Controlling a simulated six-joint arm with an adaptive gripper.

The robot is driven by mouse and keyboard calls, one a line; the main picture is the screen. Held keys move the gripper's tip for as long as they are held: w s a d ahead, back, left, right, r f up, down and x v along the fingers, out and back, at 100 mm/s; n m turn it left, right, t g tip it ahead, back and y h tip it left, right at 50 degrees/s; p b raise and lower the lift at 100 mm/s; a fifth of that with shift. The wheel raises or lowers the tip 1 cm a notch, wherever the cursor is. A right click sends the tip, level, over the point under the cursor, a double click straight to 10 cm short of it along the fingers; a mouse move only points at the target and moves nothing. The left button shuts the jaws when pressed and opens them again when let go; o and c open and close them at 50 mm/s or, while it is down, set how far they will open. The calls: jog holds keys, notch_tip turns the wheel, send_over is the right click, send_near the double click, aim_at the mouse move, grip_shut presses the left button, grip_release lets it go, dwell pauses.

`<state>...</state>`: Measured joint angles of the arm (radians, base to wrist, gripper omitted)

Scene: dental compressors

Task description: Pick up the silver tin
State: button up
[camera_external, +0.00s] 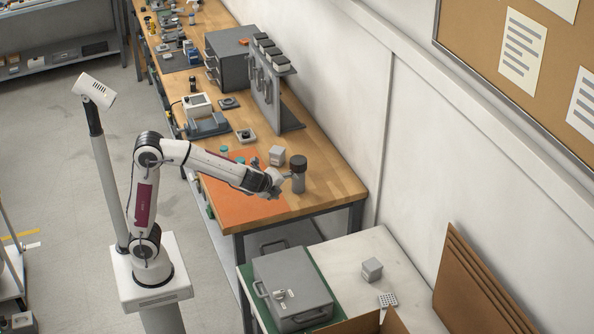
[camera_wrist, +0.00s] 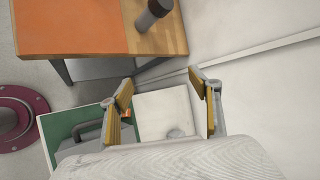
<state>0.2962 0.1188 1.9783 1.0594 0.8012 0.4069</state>
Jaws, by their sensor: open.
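No thing is plainly marked as the silver tin. A grey cylinder with a dark, wider top (camera_external: 298,182) stands upright near the front right of the wooden bench; it also shows at the top of the wrist view (camera_wrist: 147,21). A small light-grey block (camera_external: 372,268) sits on the white table, and a small grey shape (camera_wrist: 175,133) shows between my fingers in the wrist view, too small to tell. My gripper (camera_external: 277,181) is beside the grey cylinder in the picture, above the bench's front end; contact cannot be told. Its fingers (camera_wrist: 161,82) are apart and empty.
A grey case (camera_external: 291,285) lies on a green mat on the lower table (camera_external: 345,250). Cardboard sheets (camera_external: 475,285) lean on the wall at right.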

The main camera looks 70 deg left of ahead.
jog(key=w+d+f+m+t, duration=0.25)
jog(key=w+d+m, duration=0.2)
jog(key=w, duration=0.25)
jog(key=m+t+h, duration=0.3)
jog(key=m+h, duration=0.1)
jog(key=m, duration=1)
send_over(371, 265)
jog(key=s, duration=0.4)
notch_tip(371, 265, down, 14)
jog(key=shift+s+d+f, duration=0.15)
jog(key=shift+d+f, duration=0.1)
jog(key=shift+d, duration=0.15)
jog(key=shift+n, duration=0.25)
jog(key=shift+f, duration=2.9)
jog(key=shift+f, duration=0.45)
jog(key=shift+a+f, duration=0.1)
jog(key=shift+f, duration=0.1)
jog(key=shift+x, duration=2.5)
